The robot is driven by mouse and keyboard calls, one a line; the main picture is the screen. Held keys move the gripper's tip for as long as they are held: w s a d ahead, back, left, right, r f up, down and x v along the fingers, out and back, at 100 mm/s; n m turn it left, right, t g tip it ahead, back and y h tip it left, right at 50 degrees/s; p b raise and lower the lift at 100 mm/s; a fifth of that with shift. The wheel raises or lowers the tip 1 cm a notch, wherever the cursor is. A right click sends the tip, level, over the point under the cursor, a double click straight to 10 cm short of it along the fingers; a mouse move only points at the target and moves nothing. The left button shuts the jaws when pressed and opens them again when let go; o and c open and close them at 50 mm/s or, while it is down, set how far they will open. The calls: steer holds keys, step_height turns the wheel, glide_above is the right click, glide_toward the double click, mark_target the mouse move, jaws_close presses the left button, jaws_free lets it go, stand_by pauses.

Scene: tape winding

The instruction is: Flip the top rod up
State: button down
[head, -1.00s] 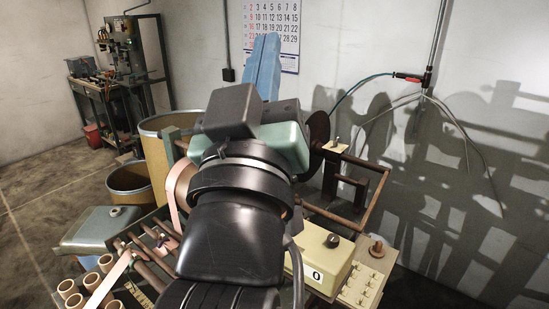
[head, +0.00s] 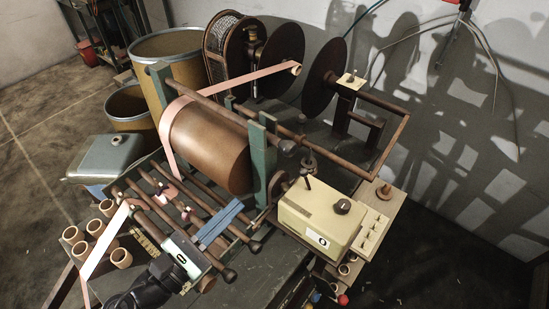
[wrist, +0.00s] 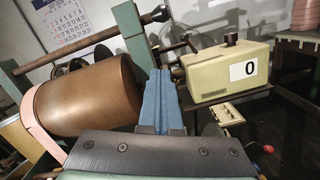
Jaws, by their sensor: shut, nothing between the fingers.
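The top rod (head: 230,111) runs above the large brown roller (head: 212,146), across the two green posts, down to a dark knob at its right end. In the wrist view the top rod (wrist: 80,43) crosses the upper left and ends in a dark knob. My gripper (head: 235,207) is at the front of the machine, over the lower rods, below and apart from the top rod. Its blue fingers are together with nothing between them. In the wrist view my gripper (wrist: 158,72) points toward the gap between roller and counter box.
The cream counter box (head: 320,214) reading 0 stands right of the roller. A bent rod frame (head: 398,135) sticks out at the right. Pink tape (head: 245,78) runs from the roller to the dark discs behind. Several cardboard cores (head: 98,227) stand at front left.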

steer(key=w+d+r+p, duration=0.4)
steer(key=w+d+p, duration=0.1)
steer(key=w+d, duration=0.2)
steer(key=shift+w+d+r, duration=0.2)
steer(key=shift+d+r, duration=0.1)
steer(key=shift+d, duration=0.1)
steer(key=shift+r, duration=0.15)
stand_by(0.3)
